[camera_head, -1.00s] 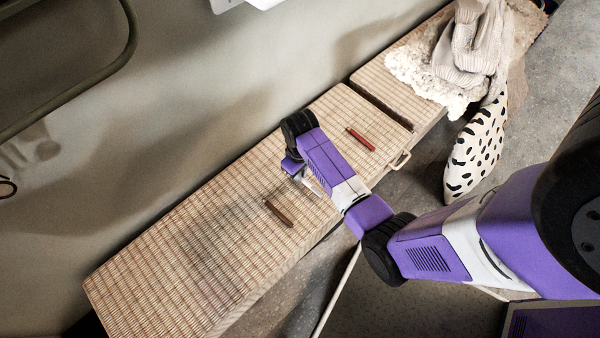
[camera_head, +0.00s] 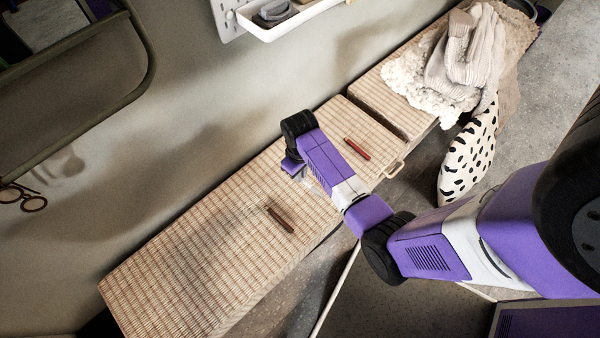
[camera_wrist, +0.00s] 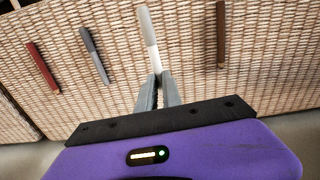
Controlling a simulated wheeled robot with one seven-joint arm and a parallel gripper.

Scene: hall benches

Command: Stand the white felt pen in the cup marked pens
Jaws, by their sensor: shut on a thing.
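The white felt pen (camera_wrist: 148,30) is in the wrist view, pointing away from my gripper (camera_wrist: 157,82). My gripper's two grey fingers are shut on its near end. The woven bench top lies behind the pen; I cannot tell how far it is above it. In the head view my own wrist and arm hide the pen and most of the fingers. A cup marked pens does not show in either view.
A red pen (camera_wrist: 43,67) and a grey pen (camera_wrist: 95,54) lie left, a brown pen (camera_wrist: 221,35) right, on the woven bench (camera_head: 190,260). A white tray (camera_head: 290,20) hangs on the wall. Gloves (camera_head: 465,50) and a spotted cushion (camera_head: 468,155) are at right.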

